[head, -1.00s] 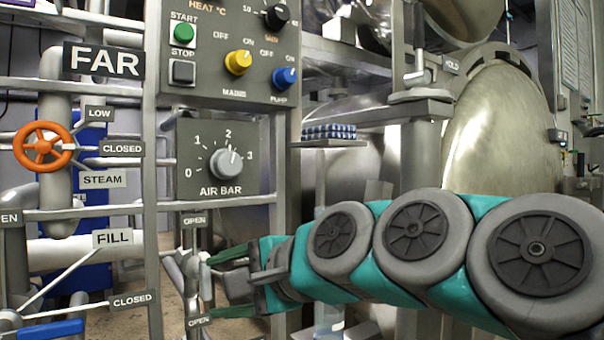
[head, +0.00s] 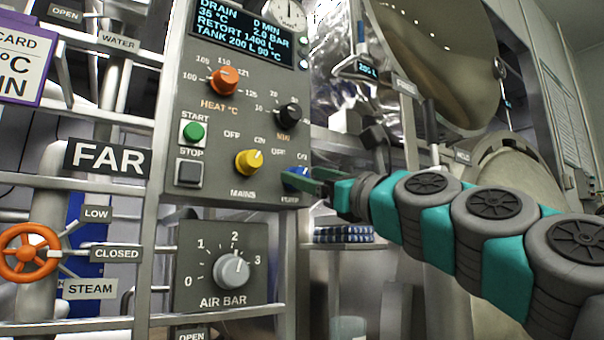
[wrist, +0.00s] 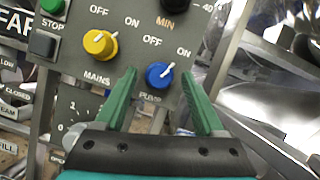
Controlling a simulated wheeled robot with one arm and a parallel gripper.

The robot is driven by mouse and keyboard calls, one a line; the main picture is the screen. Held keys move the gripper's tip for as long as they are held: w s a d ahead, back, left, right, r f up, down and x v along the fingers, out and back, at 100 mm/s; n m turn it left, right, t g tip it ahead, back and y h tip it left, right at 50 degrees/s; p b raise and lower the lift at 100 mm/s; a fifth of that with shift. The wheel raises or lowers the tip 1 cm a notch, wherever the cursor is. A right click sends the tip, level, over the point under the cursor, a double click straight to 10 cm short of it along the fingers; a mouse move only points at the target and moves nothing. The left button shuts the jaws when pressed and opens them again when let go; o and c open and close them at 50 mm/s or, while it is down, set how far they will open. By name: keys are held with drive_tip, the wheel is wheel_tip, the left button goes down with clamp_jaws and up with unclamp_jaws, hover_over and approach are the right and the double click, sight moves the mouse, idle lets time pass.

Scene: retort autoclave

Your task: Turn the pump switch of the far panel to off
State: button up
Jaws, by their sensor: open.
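The far panel (head: 215,140) is a grey control box beside a FAR sign (head: 108,158). Its blue pump switch (wrist: 159,75) sits at the lower right, marked OFF on the left and ON on the right. In the wrist view its white pointer leans up and right, toward ON. My gripper (wrist: 158,82) is open, with one green finger on each side of the knob; I cannot tell whether they touch it. In the head view my gripper (head: 302,180) partly covers the knob (head: 297,178).
The yellow mains knob (wrist: 99,44) is just left of my left finger, its pointer toward ON. Also on the panel are a green start button (head: 194,132), an orange heat knob (head: 224,80) and a black minutes knob (head: 289,115). The air knob (head: 231,271) is below.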

drive_tip(key=shift+x, duration=1.25)
clamp_jaws()
